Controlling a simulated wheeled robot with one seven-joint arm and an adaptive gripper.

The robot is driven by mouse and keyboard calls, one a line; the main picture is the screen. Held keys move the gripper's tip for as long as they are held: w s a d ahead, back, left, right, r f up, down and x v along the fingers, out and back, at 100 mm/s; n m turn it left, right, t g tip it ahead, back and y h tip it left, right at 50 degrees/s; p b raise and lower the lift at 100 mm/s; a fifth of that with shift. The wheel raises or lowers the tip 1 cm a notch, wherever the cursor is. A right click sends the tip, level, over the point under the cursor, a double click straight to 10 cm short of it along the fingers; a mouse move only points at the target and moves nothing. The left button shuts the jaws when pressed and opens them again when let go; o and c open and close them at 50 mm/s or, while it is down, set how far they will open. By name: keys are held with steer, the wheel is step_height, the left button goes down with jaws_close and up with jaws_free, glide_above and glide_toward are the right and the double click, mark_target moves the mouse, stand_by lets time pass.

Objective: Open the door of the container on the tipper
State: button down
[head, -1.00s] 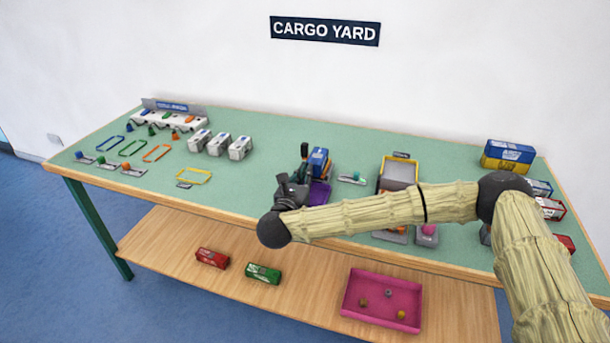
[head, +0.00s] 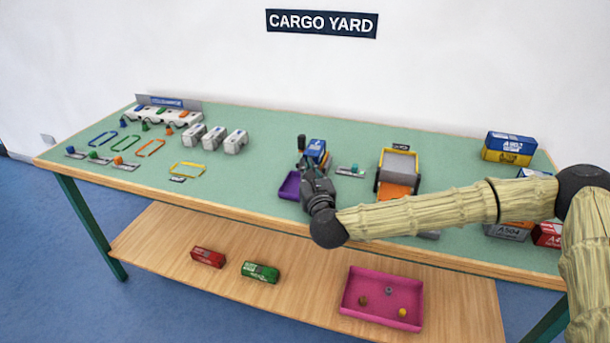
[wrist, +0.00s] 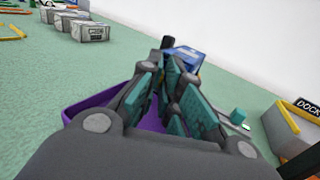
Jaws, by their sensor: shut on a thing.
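The blue container (head: 317,148) stands on the tipper near the middle of the table, and its top also shows in the wrist view (wrist: 188,57). A dark upright post (head: 301,143) of the tipper rises at its left. My gripper (head: 312,170) is at the container's near end, over a purple tray (head: 289,187). In the wrist view my gripper (wrist: 168,98) has its teal-padded fingers close together, shut on a part at the door end. The fingers hide that part and the door, so I cannot tell how far the door stands open.
A small teal piece on a grey plate (head: 352,170) lies right of the container. Further right is the yellow-framed dock (head: 397,163). White boxes (head: 236,141) and a yellow frame (head: 187,169) are to the left, with bare green table between.

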steer(key=n+g+y+b, duration=0.1)
steer(key=y+b, duration=0.1)
steer(key=d+n+y+b, duration=0.1)
steer(key=n+y+b, duration=0.1)
steer(key=d+n+g+y+b, duration=0.1)
steer(key=y+b, duration=0.1)
steer(key=shift+s+f+g+y, duration=0.3)
steer(key=shift+f, duration=0.05)
steer(key=n+y+b, duration=0.1)
steer(key=n+g+b, duration=0.1)
steer(key=b, duration=0.1)
steer(key=shift+s+d+r+y, duration=0.1)
steer(key=shift+d+r+y, duration=0.05)
steer(key=shift+y, duration=0.25)
steer(key=shift+d+r+n+g+y+b, duration=0.15)
steer(key=shift+n+g+y+b, duration=0.15)
steer(key=shift+g+y+b, duration=0.15)
steer(key=c, duration=1.6)
jaws_free()
steer(key=shift+v, duration=6)
steer(key=shift+r, duration=0.15)
